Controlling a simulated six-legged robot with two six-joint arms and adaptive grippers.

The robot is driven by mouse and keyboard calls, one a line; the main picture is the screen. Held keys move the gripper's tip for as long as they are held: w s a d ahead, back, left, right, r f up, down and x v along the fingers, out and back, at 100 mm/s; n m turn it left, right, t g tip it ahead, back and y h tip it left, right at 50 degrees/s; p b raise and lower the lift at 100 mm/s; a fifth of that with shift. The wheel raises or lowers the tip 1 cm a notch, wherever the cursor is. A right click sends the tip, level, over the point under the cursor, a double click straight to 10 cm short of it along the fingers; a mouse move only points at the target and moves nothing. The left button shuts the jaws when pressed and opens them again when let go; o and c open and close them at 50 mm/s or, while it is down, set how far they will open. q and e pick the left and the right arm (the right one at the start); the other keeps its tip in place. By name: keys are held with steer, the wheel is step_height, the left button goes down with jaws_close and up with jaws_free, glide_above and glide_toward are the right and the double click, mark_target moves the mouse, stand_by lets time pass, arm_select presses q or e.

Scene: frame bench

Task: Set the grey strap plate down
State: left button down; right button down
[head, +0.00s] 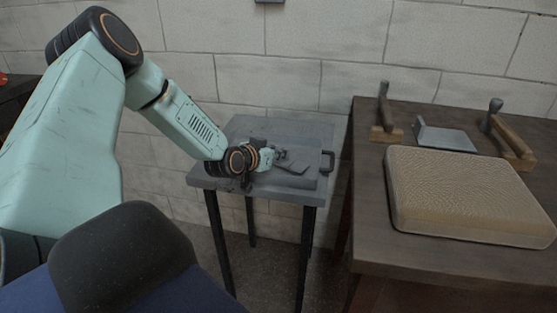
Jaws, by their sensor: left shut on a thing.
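My left gripper (281,155) reaches over a small grey side table in the middle of the head view. It is shut on the grey strap plate (294,168), a small flat piece at its fingertips. The plate is low over the grey table top (240,128); I cannot tell whether it touches the surface. The gripper and wrist hide part of it. My right gripper is not in view.
A dark handle (328,161) is at the small table's right edge. To the right, a brown wooden bench (372,240) holds a tan padded block (465,195), a light grey plate (446,136) and two wooden blocks with upright dark parts (384,110) (508,140). A brick wall stands close behind.

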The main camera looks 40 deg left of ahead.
arm_select(q)
steer(key=shift+w+a+f, duration=0.1)
steer(key=shift+f, duration=0.85)
steer(key=shift+w+f, duration=0.1)
steer(key=shift+w, duration=0.05)
steer(key=shift+r, duration=0.2)
steer(key=shift+d, duration=0.2)
steer(key=shift+f+b, duration=0.15)
steer(key=shift+b, duration=0.2)
steer(key=c, duration=1.5)
jaws_free()
steer(key=shift+a+f, duration=0.1)
steer(key=shift+a, duration=0.05)
steer(key=shift+o, duration=0.9)
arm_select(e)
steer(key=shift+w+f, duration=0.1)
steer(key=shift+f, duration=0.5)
